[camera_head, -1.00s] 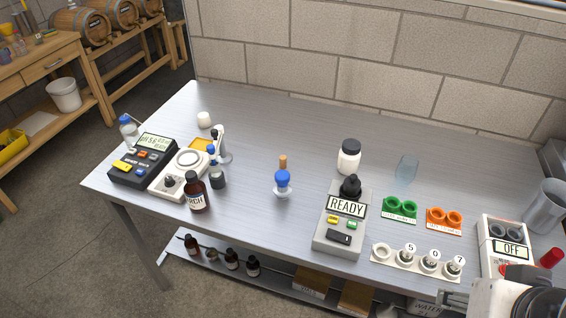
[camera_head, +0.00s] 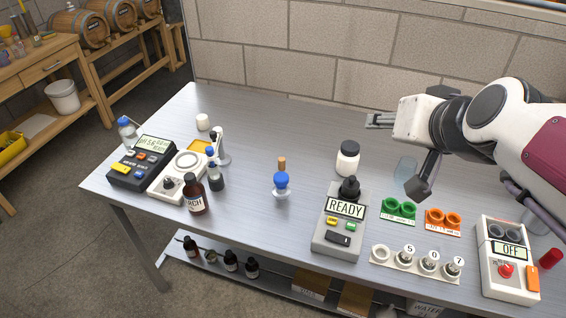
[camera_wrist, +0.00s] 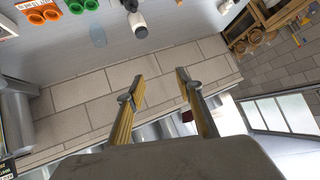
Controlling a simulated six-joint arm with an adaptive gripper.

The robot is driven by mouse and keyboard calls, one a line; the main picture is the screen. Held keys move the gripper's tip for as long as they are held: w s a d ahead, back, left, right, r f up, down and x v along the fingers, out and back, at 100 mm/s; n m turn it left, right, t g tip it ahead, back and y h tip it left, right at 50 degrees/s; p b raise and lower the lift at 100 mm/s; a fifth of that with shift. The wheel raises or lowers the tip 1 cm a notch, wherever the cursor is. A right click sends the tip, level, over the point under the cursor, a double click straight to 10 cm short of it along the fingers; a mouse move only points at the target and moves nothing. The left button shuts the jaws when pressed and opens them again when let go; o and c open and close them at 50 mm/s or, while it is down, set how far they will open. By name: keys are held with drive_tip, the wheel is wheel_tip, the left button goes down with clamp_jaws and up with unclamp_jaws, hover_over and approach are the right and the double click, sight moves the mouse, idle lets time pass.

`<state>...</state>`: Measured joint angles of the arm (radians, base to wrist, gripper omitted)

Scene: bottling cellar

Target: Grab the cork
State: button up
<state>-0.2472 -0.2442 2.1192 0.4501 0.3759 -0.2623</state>
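The cork (camera_head: 282,162) is a small tan cylinder standing near the middle of the metal table. It shows just behind a small glass vessel with a blue cap (camera_head: 281,180); I cannot tell whether the two touch. My gripper (camera_head: 372,121) is in the air at the right, above the back of the table and well apart from the cork. In the wrist view its two fingers (camera_wrist: 160,88) are spread, with nothing between them.
A white jar (camera_head: 347,159) and a device reading READY (camera_head: 340,222) stand right of the cork. A brown bottle (camera_head: 195,193) and a pH meter (camera_head: 143,160) are at the left. Green (camera_head: 399,208) and orange (camera_head: 443,219) holders are at the right. The table behind the cork is clear.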

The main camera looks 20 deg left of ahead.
drive_tip(key=w+a+r+t, duration=0.2)
drive_tip(key=w+a+t, duration=0.1)
drive_tip(key=w+a, duration=1)
drive_tip(key=m+t+h, duration=0.2)
drive_tip(key=m+h, duration=0.3)
hover_over(280, 161)
drive_tip(key=w, duration=0.1)
wheel_tip(280, 161, down, 20)
drive_tip(key=s+f+h, duration=0.1)
drive_tip(key=s+f, duration=0.1)
drive_tip(key=f, duration=0.3)
drive_tip(key=s+a+f+g+h, duration=0.1)
drive_tip(key=s+f, duration=0.1)
drive_tip(key=f, duration=0.3)
drive_tip(key=s+a+f+h, duration=0.1)
drive_tip(key=s+f+h, duration=0.1)
drive_tip(key=f, duration=0.2)
drive_tip(key=shift+s+a+f+m+g, duration=0.1)
drive_tip(key=shift+f+m+g, duration=0.3)
drive_tip(key=shift+s+f, duration=0.3)
drive_tip(key=shift+f, duration=0.15)
drive_tip(key=shift+x, duration=1.3)
